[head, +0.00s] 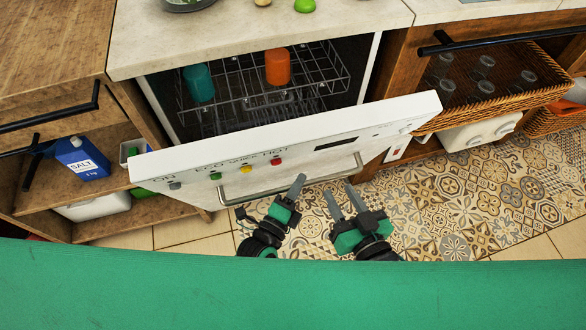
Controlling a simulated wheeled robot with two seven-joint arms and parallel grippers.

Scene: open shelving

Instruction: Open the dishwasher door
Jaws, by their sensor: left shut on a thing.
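The white dishwasher door (345,121) is partly open, tilted outward from under the counter. Its face has ECO, QUICK and HOT labels, colored buttons and a dark display. A metal bar handle (238,198) runs along the door's outer face. My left gripper (298,184) is shut on this handle near its middle; the exact contact is hard to see. My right gripper (339,189) is open and empty, its two fingers apart just below the right part of the handle.
Inside the dishwasher, a wire rack (316,84) holds a teal cup (199,83) and an orange cup (277,67). An open shelf with a blue salt box (82,158) stands left. A wicker basket (500,85) is at right. The patterned floor (470,205) is clear.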

